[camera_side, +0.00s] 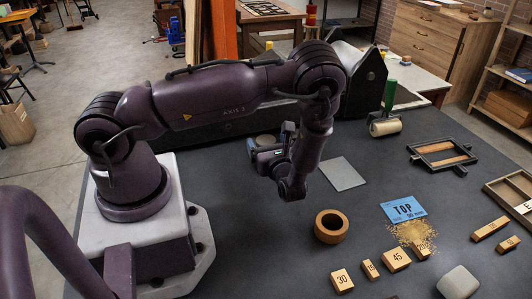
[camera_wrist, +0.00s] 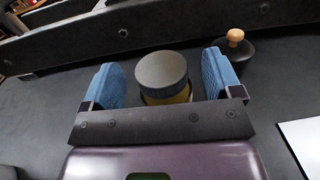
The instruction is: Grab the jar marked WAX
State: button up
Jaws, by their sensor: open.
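A round jar (camera_wrist: 162,75) with a dark grey lid and yellowish sides stands between the blue finger pads of my gripper (camera_wrist: 165,78) in the wrist view. The pads are apart, with a gap on each side of the jar. No label shows on it, so I cannot tell whether it reads WAX. In the side view my gripper (camera_side: 266,150) is low over the dark bench, left of a grey plate. A greyish round top (camera_side: 266,140) shows just behind it, mostly hidden by the gripper.
A dark round object with a wooden knob (camera_wrist: 235,38) stands beyond the right finger. A dark beam (camera_wrist: 130,30) runs behind the jar.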

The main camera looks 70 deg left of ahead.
jog(key=shift+a, duration=1)
jog(key=shift+c, duration=0.3)
jog(key=c, duration=1.1)
